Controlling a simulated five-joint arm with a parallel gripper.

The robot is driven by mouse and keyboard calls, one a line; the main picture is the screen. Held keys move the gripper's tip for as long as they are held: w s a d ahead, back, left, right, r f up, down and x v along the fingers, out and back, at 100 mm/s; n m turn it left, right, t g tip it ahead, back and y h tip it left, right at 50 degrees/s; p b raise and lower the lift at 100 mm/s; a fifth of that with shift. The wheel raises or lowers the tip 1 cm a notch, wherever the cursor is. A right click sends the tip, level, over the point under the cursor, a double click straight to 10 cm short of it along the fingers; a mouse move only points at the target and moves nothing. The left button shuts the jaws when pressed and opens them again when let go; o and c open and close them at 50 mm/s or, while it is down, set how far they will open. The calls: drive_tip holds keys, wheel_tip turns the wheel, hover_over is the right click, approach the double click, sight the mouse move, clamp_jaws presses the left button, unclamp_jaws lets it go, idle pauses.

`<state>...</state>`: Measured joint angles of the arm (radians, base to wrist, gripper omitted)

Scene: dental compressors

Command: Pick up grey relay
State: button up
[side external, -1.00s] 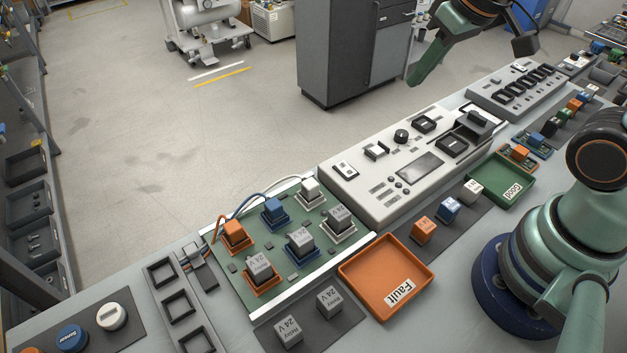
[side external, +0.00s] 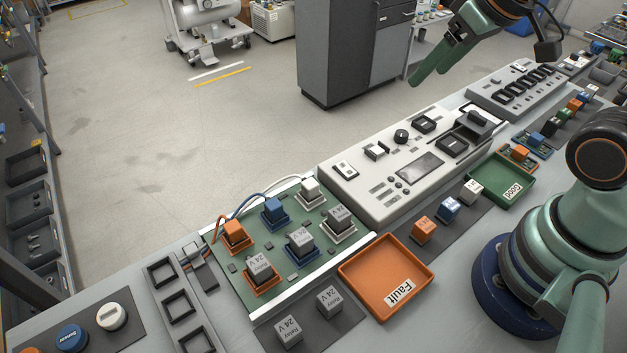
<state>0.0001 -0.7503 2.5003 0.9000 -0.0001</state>
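Several grey relays marked "24 V Relay" are in view. Two stand on a dark mat at the front: one grey relay (side external: 288,331) and another grey relay (side external: 329,301) to its right. Three more sit in sockets on the green board (side external: 243,283): one in an orange socket (side external: 259,269), one in a blue socket (side external: 300,241), one in a white socket (side external: 340,218). My gripper (side external: 428,79) is high at the top right, far from these relays. Its green fingers show a gap and hold nothing.
An orange "Fault" tray (side external: 372,268) is empty beside the board. A green "Good" tray (side external: 492,193) lies farther right. A white tester console (side external: 350,200) stands behind them, with a dark block (side external: 480,120) on it. Orange, blue and white relays stand on a mat (side external: 437,246).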

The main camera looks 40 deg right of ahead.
drive_tip(key=m+g, duration=0.6)
drive_tip(key=m, duration=1.2)
hover_over(301, 236)
drive_tip(key=f, duration=1.5)
drive_tip(key=shift+w+f, duration=0.2)
drive_tip(key=shift+f, duration=0.1)
drive_tip(key=shift+s+f, duration=0.2)
drive_tip(key=shift+f, duration=2.35)
clamp_jaws()
